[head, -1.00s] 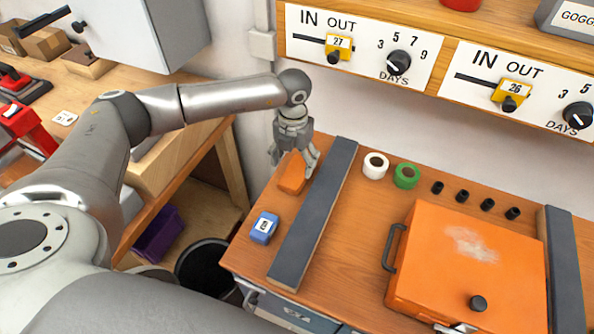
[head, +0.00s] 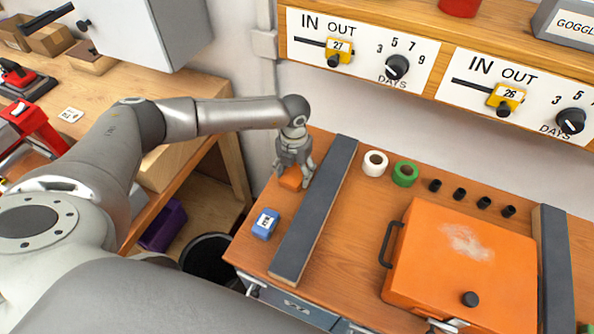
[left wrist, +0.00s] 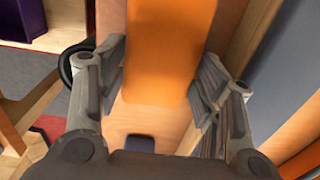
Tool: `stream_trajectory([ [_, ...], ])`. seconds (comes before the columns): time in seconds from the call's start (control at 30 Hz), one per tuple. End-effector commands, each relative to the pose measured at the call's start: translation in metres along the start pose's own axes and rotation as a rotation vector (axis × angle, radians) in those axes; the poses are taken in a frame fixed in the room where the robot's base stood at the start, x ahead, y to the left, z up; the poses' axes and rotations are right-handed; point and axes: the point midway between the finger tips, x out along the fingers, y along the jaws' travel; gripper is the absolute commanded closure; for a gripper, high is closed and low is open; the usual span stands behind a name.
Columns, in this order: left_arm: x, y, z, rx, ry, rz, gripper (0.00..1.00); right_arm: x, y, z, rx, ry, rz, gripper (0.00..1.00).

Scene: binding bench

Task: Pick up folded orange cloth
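The folded orange cloth (head: 290,181) lies on the brown bench top, left of a long dark grey bar. My left gripper (head: 293,177) is low over it from above and hides part of it. In the left wrist view the cloth (left wrist: 170,50) shows as a smooth orange block between the two spread fingers of my left gripper (left wrist: 162,75). The gripper is open, with one finger on each side of the cloth. I cannot tell whether the fingers touch it. My right gripper is not in view.
The dark grey bar (head: 314,210) runs close to the right of the cloth. A blue labelled block (head: 265,224) lies nearer on the bench. White tape (head: 375,163), green tape (head: 405,173) and a large orange case (head: 462,262) are further right. A black bin (head: 205,258) stands below the bench's left edge.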

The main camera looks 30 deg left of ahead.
Motion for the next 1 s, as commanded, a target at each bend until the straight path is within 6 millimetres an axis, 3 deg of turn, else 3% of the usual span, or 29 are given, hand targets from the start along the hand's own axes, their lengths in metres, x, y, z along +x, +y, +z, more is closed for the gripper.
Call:
stream_trajectory([
  [0.1,0.000,0.000,0.000,0.000,0.000,0.000,0.60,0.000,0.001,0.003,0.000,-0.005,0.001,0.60],
  [0.57,-0.010,0.000,0.001,0.000,-0.004,-0.001,0.60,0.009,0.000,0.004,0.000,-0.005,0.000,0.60],
  [0.73,-0.031,0.000,0.000,0.001,-0.005,-0.001,0.60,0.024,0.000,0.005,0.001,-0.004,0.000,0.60],
  [1.0,-0.066,-0.009,-0.029,0.004,-0.003,-0.001,0.60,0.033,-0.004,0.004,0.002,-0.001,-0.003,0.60],
])
